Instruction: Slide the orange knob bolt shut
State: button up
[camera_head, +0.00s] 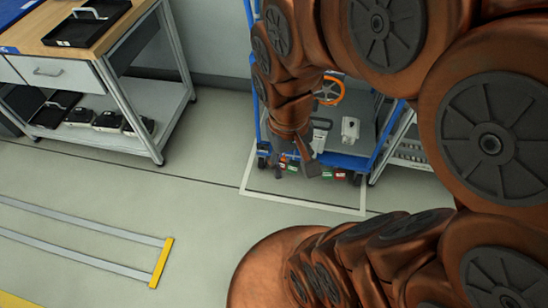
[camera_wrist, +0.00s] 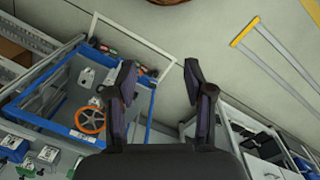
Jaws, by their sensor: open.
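I cannot make out the orange knob bolt for certain in either view. A small orange spot (camera_head: 283,158) shows beside my gripper at the front of the blue trolley, too small to tell what it is. My gripper (camera_head: 295,167) hangs in front of the trolley's lower front edge and covers part of it. In the wrist view my gripper (camera_wrist: 160,70) has its two dark fingers wide apart with nothing between them but floor. The blue-framed trolley (camera_wrist: 64,128) lies left of the fingers there.
An orange handwheel (camera_wrist: 90,120) is on the trolley, also in the head view (camera_head: 330,91). Red and green pieces (camera_wrist: 138,68) line its edge. A wood-topped workbench (camera_head: 40,40) stands left. A yellow-ended floor frame (camera_head: 161,263) lies front left. Floor between is clear.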

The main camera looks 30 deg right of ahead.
jog(key=w+d+f+m+t+h+b, duration=0.15)
jog(key=w+d+f+b, duration=0.25)
jog(key=w+d+f, duration=0.4)
jog(key=w+d+f+m+t+b, duration=0.2)
jog(key=w+d+f+b, duration=0.3)
jog(key=w, duration=0.6)
jog(key=m+t+y+b, duration=0.2)
jog(key=m+t+b, duration=0.55)
jog(key=b, duration=1.05)
send_over(284, 160)
jog(key=s+d, duration=0.2)
notch_tip(284, 160, down, 44)
jog(key=n+t, duration=0.2)
jog(key=s+a+f+m+t+y+b, duration=0.1)
jog(key=s+f+m+t+b, duration=0.2)
jog(key=f+b, duration=0.35)
jog(key=s+f+m+t+b, duration=0.2)
jog(key=f+m+t+b, duration=0.1)
jog(key=f, duration=0.6)
jog(key=shift+m, duration=0.3)
jog(key=shift+w+a+r+b, duration=0.15)
jog(key=shift+w+b, duration=0.2)
jog(key=shift+w, duration=0.95)
jog(key=shift+w+a+r+b, duration=0.15)
jog(key=shift+w+b, duration=0.25)
jog(key=shift+w, duration=0.85)
jog(key=shift+w+a+r+b, duration=0.15)
jog(key=shift+w+b, duration=0.2)
jog(key=shift+w, duration=0.95)
